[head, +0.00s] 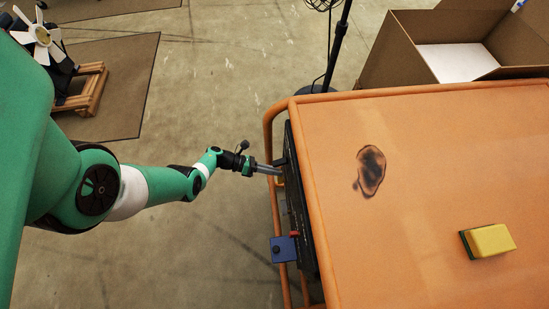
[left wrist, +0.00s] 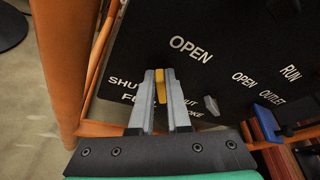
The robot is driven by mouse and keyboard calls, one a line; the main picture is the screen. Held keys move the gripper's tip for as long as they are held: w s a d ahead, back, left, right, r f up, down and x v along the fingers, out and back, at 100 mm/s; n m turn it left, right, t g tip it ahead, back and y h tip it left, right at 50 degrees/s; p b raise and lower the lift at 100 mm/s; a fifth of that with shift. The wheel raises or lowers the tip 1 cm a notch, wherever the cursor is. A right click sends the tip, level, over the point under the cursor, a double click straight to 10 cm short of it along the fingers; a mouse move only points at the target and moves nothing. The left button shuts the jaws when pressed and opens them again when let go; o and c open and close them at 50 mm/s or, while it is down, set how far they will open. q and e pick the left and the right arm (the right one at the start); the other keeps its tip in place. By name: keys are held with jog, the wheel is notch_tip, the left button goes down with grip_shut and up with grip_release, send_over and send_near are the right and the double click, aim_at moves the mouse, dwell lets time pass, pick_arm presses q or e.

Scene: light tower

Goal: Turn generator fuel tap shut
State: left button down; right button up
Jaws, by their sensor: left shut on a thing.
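The fuel tap is a small yellow lever (left wrist: 160,86) on a black panel (left wrist: 215,65) in the left wrist view. My left gripper (left wrist: 160,80) is shut on it, one finger on each side. The lever stands roughly upright in that picture, below the word OPEN and to the right of SHUT. The fingers partly cover the label FUEL and the lever's lower end. In the head view my left gripper (head: 268,168) reaches the left side of the orange cart from the left; the tap itself is hidden there. My right gripper is not in view.
A grey choke lever (left wrist: 211,104) and a blue part (left wrist: 267,122) sit right of the tap. An orange frame post (left wrist: 62,60) stands close on the left. The orange cart top (head: 430,140) carries a yellow sponge (head: 491,240). An open cardboard box (head: 400,50) is behind.

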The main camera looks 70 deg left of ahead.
pick_arm(q)
jog(key=c, duration=0.9)
grip_release()
jog(key=p+v, duration=0.2)
jog(key=v, duration=0.9)
jog(key=shift+s+r, duration=0.1)
jog(key=shift+s, duration=0.2)
